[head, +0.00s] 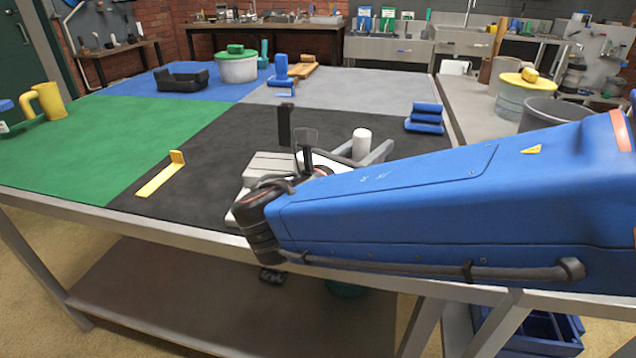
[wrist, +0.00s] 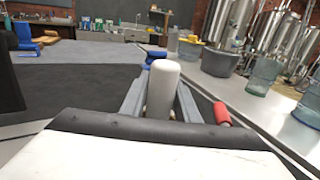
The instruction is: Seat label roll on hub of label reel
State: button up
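In the head view my blue arm reaches in from the right, and its dark wrist hides much of the low grey and white device (head: 262,168) on the black mat. My gripper (head: 308,168) is largely hidden there, and its fingers cannot be made out. A white round-topped cylinder (head: 361,141) stands on the device's grey frame. It also shows in the wrist view (wrist: 163,88), between two grey rails (wrist: 134,98). A white panel with a dark rim (wrist: 140,150) fills the wrist view's bottom. I cannot tell which part is the label roll or the reel hub.
A black upright piece (head: 286,123) rises beside the device. A yellow angled piece (head: 163,175) lies left, and blue stacked pieces (head: 425,118) lie right. A red handle (wrist: 221,114) shows right of the rails. The green mat (head: 90,140) is mostly clear.

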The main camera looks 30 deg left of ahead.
aim_at(356, 159)
jog(key=shift+s+a, duration=0.2)
jog(key=shift+s, duration=0.7)
jog(key=shift+s+a, duration=0.15)
jog(key=shift+s, duration=0.7)
jog(key=o, duration=0.6)
jog(key=shift+c, duration=0.2)
jog(key=c, duration=0.6)
jog(key=shift+o, duration=0.2)
jog(key=shift+s+a, duration=0.3)
jog(key=shift+s, duration=1.15)
jog(key=shift+s+a, duration=0.25)
jog(key=shift+s, duration=1.25)
jog(key=shift+s+a, duration=0.3)
jog(key=shift+s, duration=1.15)
jog(key=shift+s, duration=0.1)
